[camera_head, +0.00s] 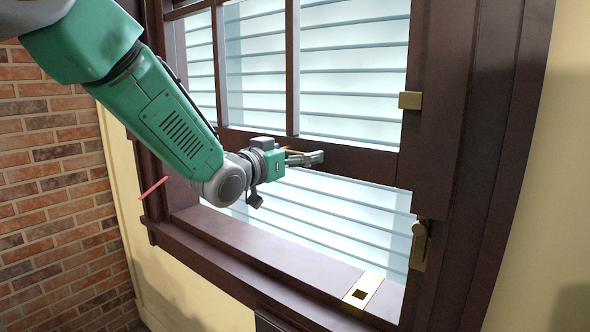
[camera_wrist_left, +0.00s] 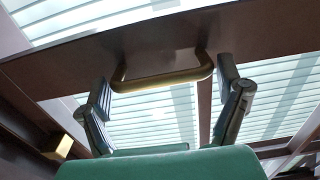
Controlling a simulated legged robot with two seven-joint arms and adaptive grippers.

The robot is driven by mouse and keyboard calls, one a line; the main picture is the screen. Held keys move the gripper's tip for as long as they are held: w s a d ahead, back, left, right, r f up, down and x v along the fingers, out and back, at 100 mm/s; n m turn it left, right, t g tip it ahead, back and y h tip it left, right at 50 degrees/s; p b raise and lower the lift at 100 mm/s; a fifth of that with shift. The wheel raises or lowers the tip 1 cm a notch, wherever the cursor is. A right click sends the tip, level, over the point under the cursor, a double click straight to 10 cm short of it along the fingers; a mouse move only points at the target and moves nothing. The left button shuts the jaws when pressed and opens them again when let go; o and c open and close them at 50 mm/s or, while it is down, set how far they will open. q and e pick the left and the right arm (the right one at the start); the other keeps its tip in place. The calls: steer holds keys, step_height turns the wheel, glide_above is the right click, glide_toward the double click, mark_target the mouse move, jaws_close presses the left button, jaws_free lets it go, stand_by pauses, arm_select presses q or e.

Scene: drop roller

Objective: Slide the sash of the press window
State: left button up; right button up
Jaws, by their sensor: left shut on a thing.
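The window sash is a dark brown frame with glass panes. Its bottom rail (camera_head: 360,160) is well above the sill, with an open gap below it. A brass handle (camera_wrist_left: 165,80) on the rail shows in the left wrist view. In the head view the handle is mostly hidden by my gripper. My left gripper (camera_head: 303,158) is at the rail, shut on the handle. In the left wrist view its fingers (camera_wrist_left: 164,88) stand at the two ends of the handle. My right gripper is not in view.
A brass latch (camera_head: 420,245) is on the right jamb, with a brass block (camera_head: 410,100) above it. A brass plate with a square hole (camera_head: 362,291) lies on the sill (camera_head: 260,250). A brick wall (camera_head: 50,180) is at left. Pale slats show behind the window.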

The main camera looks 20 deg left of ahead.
mark_target(305, 133)
arm_select(q)
steer(key=shift+r+p, duration=0.7)
steer(key=shift+r, duration=1.25)
steer(key=o, duration=1.4)
steer(key=shift+o, duration=0.7)
steer(key=shift+w+f, duration=0.1)
steer(key=shift+w, duration=0.05)
steer(key=shift+w+f, duration=0.1)
steer(key=shift+s+a, duration=0.15)
steer(key=shift+s, duration=0.3)
steer(key=v, duration=1.1)
